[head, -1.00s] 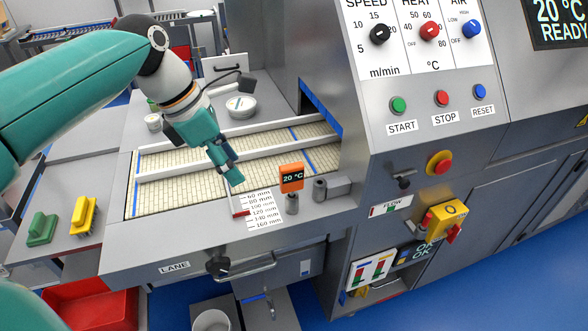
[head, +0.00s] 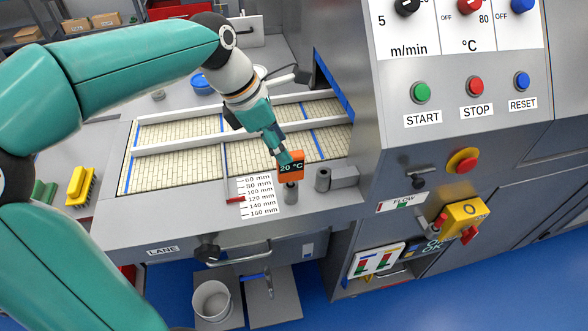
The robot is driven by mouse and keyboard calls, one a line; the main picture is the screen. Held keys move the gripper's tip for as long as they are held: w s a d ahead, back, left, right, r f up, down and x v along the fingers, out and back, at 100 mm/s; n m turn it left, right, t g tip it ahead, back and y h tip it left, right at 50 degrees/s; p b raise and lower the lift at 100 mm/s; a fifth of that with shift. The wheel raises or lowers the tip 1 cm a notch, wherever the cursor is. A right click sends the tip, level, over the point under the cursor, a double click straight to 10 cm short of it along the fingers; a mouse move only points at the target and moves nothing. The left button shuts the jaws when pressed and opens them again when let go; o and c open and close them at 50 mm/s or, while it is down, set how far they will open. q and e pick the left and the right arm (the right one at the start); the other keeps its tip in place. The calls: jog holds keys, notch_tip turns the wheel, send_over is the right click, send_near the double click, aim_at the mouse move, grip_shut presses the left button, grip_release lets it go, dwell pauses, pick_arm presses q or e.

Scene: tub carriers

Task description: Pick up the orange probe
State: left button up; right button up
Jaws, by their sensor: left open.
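The orange probe (head: 297,165) has a dark display reading 20 °C. It stands upright on a short grey post at the front edge of the conveyor, right of the white millimetre scale. My left gripper (head: 285,158) is open and points down at the probe's upper left. Its fingertips overlap the probe's top-left edge in the picture; I cannot tell whether they touch it. My right gripper does not show.
The white scale (head: 257,198) lies left of the probe. The machine's panel (head: 450,85) rises at the right. A yellow brush (head: 81,186) lies on the left table. White rails (head: 180,145) cross the conveyor.

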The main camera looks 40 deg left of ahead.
aim_at(295, 167)
pick_arm(q)
jog(key=x, duration=0.8)
jog(key=shift+w+f+p, duration=0.1)
jog(key=shift+f+p, duration=0.05)
jog(key=shift+p, duration=0.25)
grip_shut()
